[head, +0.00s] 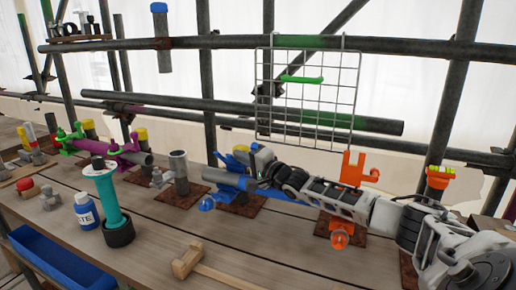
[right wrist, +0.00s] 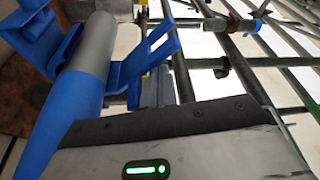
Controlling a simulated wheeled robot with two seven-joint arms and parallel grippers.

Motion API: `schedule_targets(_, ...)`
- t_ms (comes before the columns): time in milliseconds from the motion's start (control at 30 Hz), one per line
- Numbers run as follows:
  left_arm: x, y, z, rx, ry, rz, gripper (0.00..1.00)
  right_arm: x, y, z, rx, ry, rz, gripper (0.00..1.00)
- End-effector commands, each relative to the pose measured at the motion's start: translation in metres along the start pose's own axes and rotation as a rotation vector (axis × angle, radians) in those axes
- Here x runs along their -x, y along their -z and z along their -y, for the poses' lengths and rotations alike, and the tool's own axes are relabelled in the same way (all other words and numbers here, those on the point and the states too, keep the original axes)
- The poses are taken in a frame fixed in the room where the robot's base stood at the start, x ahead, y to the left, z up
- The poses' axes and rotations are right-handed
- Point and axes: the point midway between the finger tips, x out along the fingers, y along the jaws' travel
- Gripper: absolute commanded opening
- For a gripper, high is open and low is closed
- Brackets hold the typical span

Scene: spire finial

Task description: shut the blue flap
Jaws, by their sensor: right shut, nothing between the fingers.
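A blue coupler (head: 232,180) sits on a short grey pipe on the bench, at the middle of the head view. Its raised blue flap (head: 236,161) stands up beside my right gripper (head: 252,160). In the right wrist view the blue flap (right wrist: 152,58) stands tilted away from the grey pipe (right wrist: 92,45), so it looks open. A blue sleeve (right wrist: 62,130) covers the lower pipe. My right gripper is shut and empty, close to the flap; I cannot tell if they touch. Its fingertips partly hide the coupler in the head view. My left gripper is not in view.
An orange bracket (head: 352,170) stands behind my right arm. A wire grid panel (head: 306,95) hangs from scaffold tubes above. A teal torch (head: 108,200), a blue-labelled bottle (head: 86,211) and a wooden mallet (head: 188,262) occupy the bench front. The bench between mallet and coupler is clear.

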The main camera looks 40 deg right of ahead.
Motion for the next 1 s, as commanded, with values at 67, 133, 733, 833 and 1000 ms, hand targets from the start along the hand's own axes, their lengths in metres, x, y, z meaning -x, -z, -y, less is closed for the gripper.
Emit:
schedule_targets(67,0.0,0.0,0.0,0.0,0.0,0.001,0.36,-0.002,-0.003,-0.001,0.0,0.0,0.003,0.0)
schedule_targets(133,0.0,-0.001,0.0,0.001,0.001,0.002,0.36,-0.003,-0.004,-0.001,0.0,0.0,0.005,0.0)
schedule_targets(733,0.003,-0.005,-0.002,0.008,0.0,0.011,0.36,-0.001,-0.005,-0.001,-0.002,0.0,0.006,0.0)
schedule_targets(833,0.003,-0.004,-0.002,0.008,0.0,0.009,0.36,0.006,-0.005,-0.003,-0.003,-0.002,0.005,0.0)
schedule_targets(1000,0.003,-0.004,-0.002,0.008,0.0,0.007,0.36,0.027,-0.006,-0.003,0.0,-0.004,0.008,0.0)
